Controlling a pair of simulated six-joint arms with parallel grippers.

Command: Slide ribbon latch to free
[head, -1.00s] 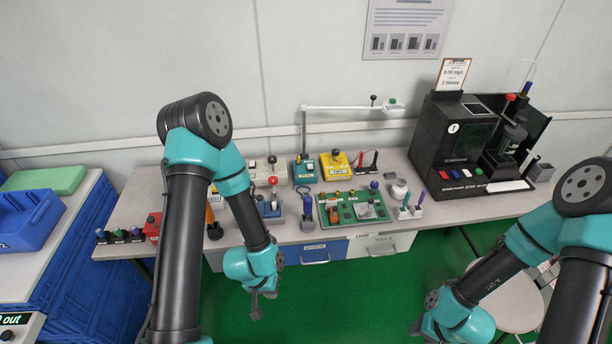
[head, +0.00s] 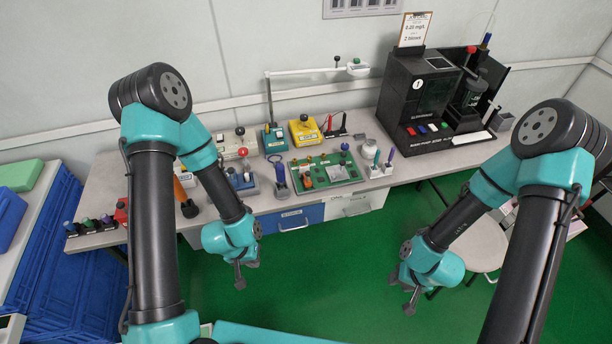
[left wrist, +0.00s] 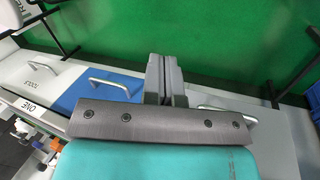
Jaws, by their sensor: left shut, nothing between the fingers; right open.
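A green board (head: 297,182) with orange and silver parts lies on the bench. A ribbon latch is too small to make out on it. My left gripper (head: 240,279) hangs below and in front of the bench edge, left of the board and apart from it. In the left wrist view its two grey fingers (left wrist: 164,78) are together with nothing between them. My right gripper (head: 411,303) is open and empty over the green floor, right of the board and well in front of the bench.
The bench (head: 272,208) has a blue drawer (head: 294,220) and a white drawer (head: 352,207) with handles. Small testers, a yellow box (head: 305,131) and a black machine (head: 419,100) crowd its top. A stool (head: 468,248) stands beyond my right gripper. The floor (head: 330,270) between the grippers is clear.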

